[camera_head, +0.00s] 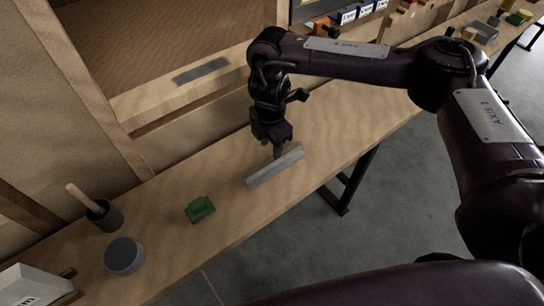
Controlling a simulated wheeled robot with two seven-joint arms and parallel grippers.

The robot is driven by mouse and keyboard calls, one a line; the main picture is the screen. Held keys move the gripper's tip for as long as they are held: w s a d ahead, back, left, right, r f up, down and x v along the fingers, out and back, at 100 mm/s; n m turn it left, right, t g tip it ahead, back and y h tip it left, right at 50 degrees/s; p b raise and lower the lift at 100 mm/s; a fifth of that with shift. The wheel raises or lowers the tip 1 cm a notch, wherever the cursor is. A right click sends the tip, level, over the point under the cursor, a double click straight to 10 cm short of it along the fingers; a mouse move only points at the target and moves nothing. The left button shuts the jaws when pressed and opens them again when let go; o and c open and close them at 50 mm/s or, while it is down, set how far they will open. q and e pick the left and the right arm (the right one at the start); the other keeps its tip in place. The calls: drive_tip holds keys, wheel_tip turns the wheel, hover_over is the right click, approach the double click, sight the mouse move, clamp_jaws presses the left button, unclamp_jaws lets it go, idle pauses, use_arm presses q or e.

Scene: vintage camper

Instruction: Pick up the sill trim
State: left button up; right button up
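A long light-grey bar (268,172), which looks like the sill trim, lies at a slant on the wooden bench, near the middle of its length. My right gripper (279,151) points down over the far long side of the bar, close to its right half. The fingertips are small and dark and partly meet the bar's edge in the picture. I cannot tell whether they touch or grip it. My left gripper is out of view.
A green block (200,209), a round grey-topped tin (124,255) and a dark cup with a wooden handle (105,215) stand left of the bar. A dark flat strip (200,71) lies on the ledge behind.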

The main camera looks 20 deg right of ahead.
sight(274, 162)
drive_tip(key=shift+s+d+f+p, duration=0.1)
drive_tip(key=shift+d+f+p, duration=0.1)
drive_tip(key=shift+f, duration=0.3)
drive_tip(key=shift+d+f+p, duration=0.1)
drive_tip(key=shift+f+p, duration=0.05)
drive_tip(key=shift+f, duration=0.3)
drive_tip(key=shift+d+f, duration=0.2)
drive_tip(key=shift+f, duration=0.55)
drive_tip(key=shift+w+f+p, duration=0.25)
drive_tip(key=shift+f+p, duration=0.05)
drive_tip(key=shift+f, duration=0.95)
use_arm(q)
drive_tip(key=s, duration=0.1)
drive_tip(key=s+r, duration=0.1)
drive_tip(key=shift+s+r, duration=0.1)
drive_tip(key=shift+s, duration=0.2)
use_arm(e)
clamp_jaws()
